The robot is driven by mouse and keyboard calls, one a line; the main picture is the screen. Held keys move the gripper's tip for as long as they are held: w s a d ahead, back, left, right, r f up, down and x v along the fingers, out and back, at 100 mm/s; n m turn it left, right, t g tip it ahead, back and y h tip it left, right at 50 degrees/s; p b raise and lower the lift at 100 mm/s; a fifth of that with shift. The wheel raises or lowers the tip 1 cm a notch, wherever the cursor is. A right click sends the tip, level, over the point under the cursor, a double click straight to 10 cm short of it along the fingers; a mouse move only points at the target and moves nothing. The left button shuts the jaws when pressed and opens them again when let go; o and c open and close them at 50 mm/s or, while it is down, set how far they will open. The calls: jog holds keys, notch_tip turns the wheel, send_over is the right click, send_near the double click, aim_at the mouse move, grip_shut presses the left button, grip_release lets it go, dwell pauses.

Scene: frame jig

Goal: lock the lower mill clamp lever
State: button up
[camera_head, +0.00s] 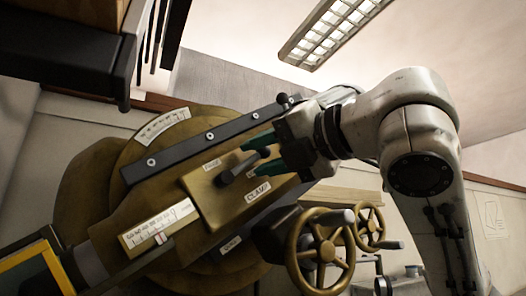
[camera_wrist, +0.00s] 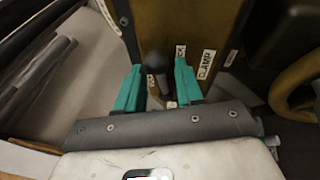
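A grey clamp lever (camera_head: 241,168) with a dark ball knob stands out from a brown plate (camera_head: 205,199) on the mill. A white label reading CLAMP (camera_head: 257,193) is on the plate, below and right of the lever. In the wrist view the dark knob (camera_wrist: 154,62) and its short shaft sit between my green fingers. My gripper (camera_head: 262,155) is open, with one finger on each side of the knob; the wrist view (camera_wrist: 158,84) shows gaps on both sides. Touch cannot be made out. The small labels near the lever are hard to read.
Two brass handwheels (camera_head: 320,250) (camera_head: 370,227) stand at the lower right, below my arm. A dark bar (camera_head: 205,137) with bolts crosses the mill above the plate. A scale plate (camera_head: 160,228) is at the lower left. A dark beam (camera_head: 60,55) hangs at the upper left.

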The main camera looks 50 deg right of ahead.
jog(key=shift+w, duration=0.1)
jog(key=shift+c, duration=0.3)
grip_shut()
